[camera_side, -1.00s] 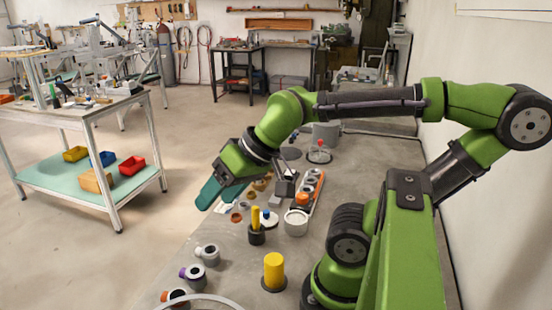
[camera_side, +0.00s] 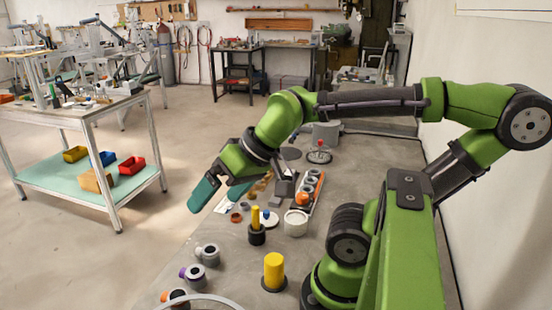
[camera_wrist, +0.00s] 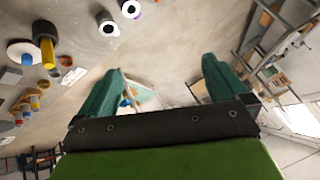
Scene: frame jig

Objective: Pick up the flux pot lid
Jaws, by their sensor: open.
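A pale disc with a blue knob, which looks like the flux pot lid (camera_side: 268,219), lies on the bench beside a black-based yellow post (camera_side: 256,225) in the side view. A white open-looking pot (camera_side: 295,224) stands just right of it. My gripper (camera_side: 222,198) is up and left of the lid, above the bench's left edge, apart from everything. In the wrist view my gripper (camera_wrist: 163,74) has its two teal fingers spread with nothing between them.
A larger yellow cylinder (camera_side: 274,271) and several grey ringed fittings (camera_side: 207,255) stand toward the front. A tray of orange and grey parts (camera_side: 311,188) lies behind the pot. A grey disc with a red knob (camera_side: 319,155) is farther back. Bare bench (camera_side: 350,180) lies right of the tray.

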